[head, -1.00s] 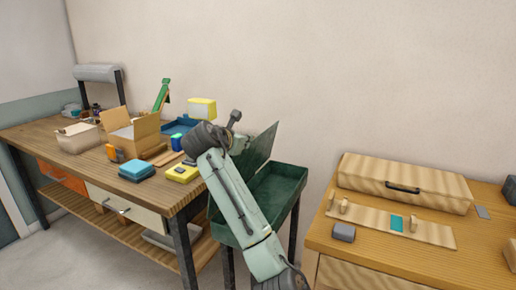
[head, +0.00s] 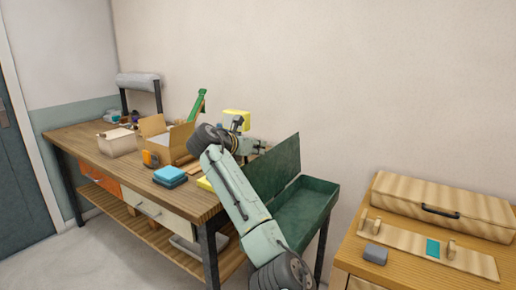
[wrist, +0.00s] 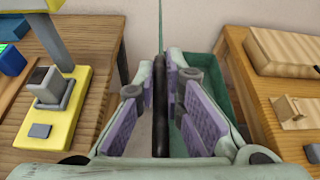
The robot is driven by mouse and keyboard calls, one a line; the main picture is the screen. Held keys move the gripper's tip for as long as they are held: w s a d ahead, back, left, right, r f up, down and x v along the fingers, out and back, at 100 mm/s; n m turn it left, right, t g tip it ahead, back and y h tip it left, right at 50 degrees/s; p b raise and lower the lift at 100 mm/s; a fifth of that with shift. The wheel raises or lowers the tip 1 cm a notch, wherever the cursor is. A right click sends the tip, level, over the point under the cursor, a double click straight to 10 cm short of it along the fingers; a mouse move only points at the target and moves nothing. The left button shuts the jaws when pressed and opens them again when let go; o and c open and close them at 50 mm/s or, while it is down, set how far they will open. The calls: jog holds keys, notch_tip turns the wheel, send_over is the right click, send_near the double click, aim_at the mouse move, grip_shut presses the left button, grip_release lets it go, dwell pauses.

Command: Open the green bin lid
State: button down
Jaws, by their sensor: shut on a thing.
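The green bin (head: 310,212) stands between the workbench and the light wooden cabinet, its open inside showing. Its green lid (head: 280,168) is raised and stands steeply above the bin. My gripper (head: 264,147) is at the lid's upper left side in the head view. In the wrist view, my gripper (wrist: 163,105) has its purple-padded fingers on both sides of a dark bar (wrist: 160,110), shut on it. The bar looks like the lid's handle. The lid shows nearly edge-on as a thin line above it, with part of the bin (wrist: 207,75) to the right.
The wooden workbench (head: 100,150) on the left holds a cardboard box (head: 165,140), a blue block (head: 170,176) and a yellow lamp-like device (wrist: 62,85) close to my gripper. The wooden cabinet (head: 365,270) with a case (head: 430,205) stands right. The wall is close behind.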

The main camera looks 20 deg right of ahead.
jog(key=shift+f, duration=0.25)
jog(key=c, duration=1.7)
grip_release()
jog(key=shift+r, duration=0.1)
jog(key=shift+a, duration=0.1)
jog(key=v, duration=1.1)
jog(key=shift+s+a+r, duration=0.15)
jog(key=shift+s+a, duration=0.1)
jog(key=shift+a, duration=0.05)
